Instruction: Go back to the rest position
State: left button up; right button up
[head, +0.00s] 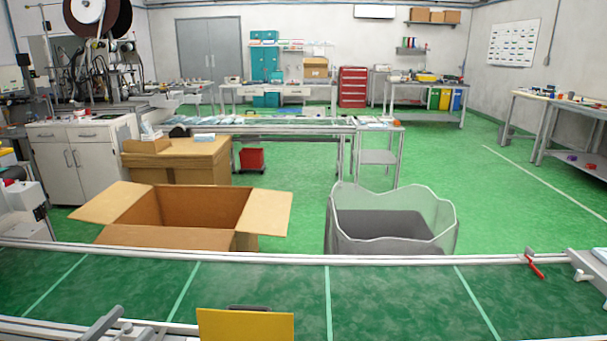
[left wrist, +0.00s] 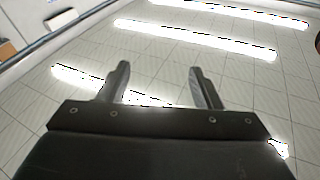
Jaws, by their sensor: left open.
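My left gripper (left wrist: 159,68) shows in the left wrist view with its two dark fingers wide apart. Nothing is between the fingers. It points up toward a tiled ceiling with bright strip lights. In the head view, a grey part at the bottom left edge may belong to it, but too little shows to tell. My right gripper is in neither view.
A belt with a green surface (head: 260,285) crosses the front, with pale rails and a red lever (head: 534,266) at right. A yellow board (head: 245,325) stands at the bottom edge. Beyond are an open cardboard box (head: 120,237) and a mesh bin (head: 440,220). Green floor is clear at right.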

pick_arm(q)
jog(key=s+a+f+n+g+y, duration=0.5)
jog(key=s+a+f+n+y, duration=0.2)
jog(key=a+f+n+y, duration=0.6)
jog(key=s+d+f+m+g+h, duration=0.2)
jog(key=s+d+f+m+g, duration=0.3)
jog(key=s+d+f+g, duration=0.7)
jog(key=s+f, duration=0.4)
jog(key=f, duration=0.9)
jog(key=s+d+f, duration=0.1)
jog(key=s+f, duration=0.3)
jog(key=f, duration=1.1)
jog(key=s+a+r+p, duration=0.1)
jog(key=s+r+p, duration=0.2)
jog(key=s+p, duration=0.7)
jog(key=p, duration=0.5)
jog(key=shift+a+r+m+h, duration=0.15)
jog(key=shift+a+m+h, duration=0.05)
jog(key=shift+m+h, duration=0.1)
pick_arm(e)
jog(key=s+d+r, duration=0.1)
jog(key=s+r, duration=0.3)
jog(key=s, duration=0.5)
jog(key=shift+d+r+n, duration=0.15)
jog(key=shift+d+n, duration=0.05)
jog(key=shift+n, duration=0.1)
